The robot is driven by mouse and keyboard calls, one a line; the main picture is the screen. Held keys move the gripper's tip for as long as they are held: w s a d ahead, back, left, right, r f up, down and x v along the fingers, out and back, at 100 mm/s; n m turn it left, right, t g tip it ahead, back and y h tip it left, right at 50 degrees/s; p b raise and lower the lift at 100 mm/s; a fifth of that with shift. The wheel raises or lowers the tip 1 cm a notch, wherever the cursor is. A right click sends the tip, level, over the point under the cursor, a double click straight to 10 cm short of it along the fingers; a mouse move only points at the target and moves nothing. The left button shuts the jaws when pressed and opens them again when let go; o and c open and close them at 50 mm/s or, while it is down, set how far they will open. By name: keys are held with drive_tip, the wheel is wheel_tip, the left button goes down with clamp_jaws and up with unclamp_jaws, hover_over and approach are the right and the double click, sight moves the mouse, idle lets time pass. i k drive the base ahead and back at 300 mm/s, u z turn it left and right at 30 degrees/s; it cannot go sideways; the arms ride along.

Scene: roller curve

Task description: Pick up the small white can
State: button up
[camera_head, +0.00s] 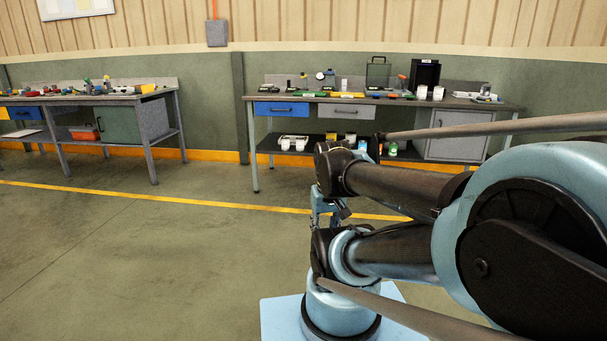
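Several small white can-like objects show far off at the right-hand workbench. Two white cans (430,93) stand side by side on its top, towards the right. More white cans (293,144) stand on its lower shelf at the left, and another white can (350,140) is partly hidden near my arm. They are too small to tell which is the can named. My arm fills the right and middle of the head view, well in front of the bench. I cannot make out my gripper's fingers among the dark and light-blue links, so its opening is unclear. No can is visibly held.
The right workbench (262,98) carries tools, bins and a dark box (425,73); its cabinet (458,135) is below right. A second cluttered workbench (160,92) stands at the left. The concrete floor (130,240) is clear, with a yellow line (150,197) across it.

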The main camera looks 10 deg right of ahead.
sight(438, 95)
drive_tip(key=z, duration=0.45)
drive_tip(key=i, duration=1.05)
drive_tip(key=z, duration=0.85)
drive_tip(key=i, duration=3.45)
drive_tip(key=u, duration=3)
